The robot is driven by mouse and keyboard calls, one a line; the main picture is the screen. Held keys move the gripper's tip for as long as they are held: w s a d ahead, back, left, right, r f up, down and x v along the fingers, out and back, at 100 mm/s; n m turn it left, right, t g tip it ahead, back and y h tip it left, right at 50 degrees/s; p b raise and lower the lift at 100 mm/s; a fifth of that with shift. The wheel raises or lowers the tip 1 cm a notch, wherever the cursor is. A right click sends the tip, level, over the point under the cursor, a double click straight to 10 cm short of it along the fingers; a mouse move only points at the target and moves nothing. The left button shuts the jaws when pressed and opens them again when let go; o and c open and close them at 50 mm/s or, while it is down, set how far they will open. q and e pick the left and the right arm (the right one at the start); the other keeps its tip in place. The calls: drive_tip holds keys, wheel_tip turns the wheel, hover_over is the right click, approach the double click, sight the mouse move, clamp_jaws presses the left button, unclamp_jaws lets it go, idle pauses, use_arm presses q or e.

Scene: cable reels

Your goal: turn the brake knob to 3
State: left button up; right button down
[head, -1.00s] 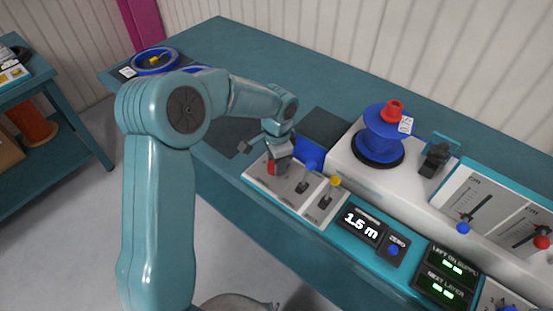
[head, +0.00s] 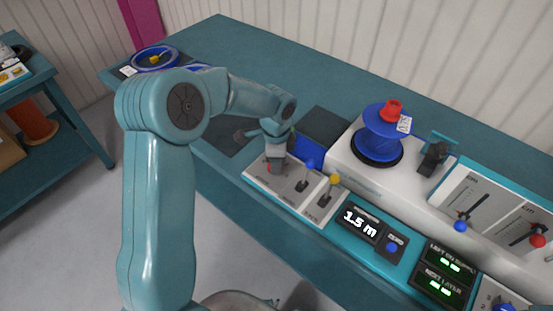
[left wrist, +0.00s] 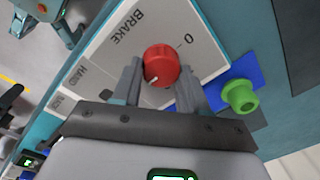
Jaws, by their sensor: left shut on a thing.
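The red brake knob (left wrist: 161,64) sits on a pale panel labelled BRAKE. A "0" shows beside it, and a small white mark shows at its lower-left edge in the left wrist view; other scale numbers are hidden. My left gripper (left wrist: 160,88) has one finger on each side of the knob and is shut on it. My right gripper is not in view.
A blue-handled lever (head: 306,178) and a yellow-handled lever (head: 330,189) stand close to the right of the knob. A green knobbed piece (left wrist: 240,96) is near the fingers. A display (head: 361,222) reads 1.5 m. A blue reel (head: 380,137) stands behind.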

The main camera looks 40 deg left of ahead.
use_arm(q)
drive_tip(key=shift+w+a+r, duration=0.1)
drive_tip(key=shift+a+r, duration=0.05)
drive_tip(key=shift+r, duration=0.05)
drive_tip(key=o, duration=0.8)
drive_tip(key=shift+o, duration=1.3)
drive_tip(key=shift+f, duration=0.1)
wheel_tip(320, 180, up, 16)
drive_tip(key=shift+s+d+r, duration=0.25)
drive_tip(key=shift+s, duration=0.15)
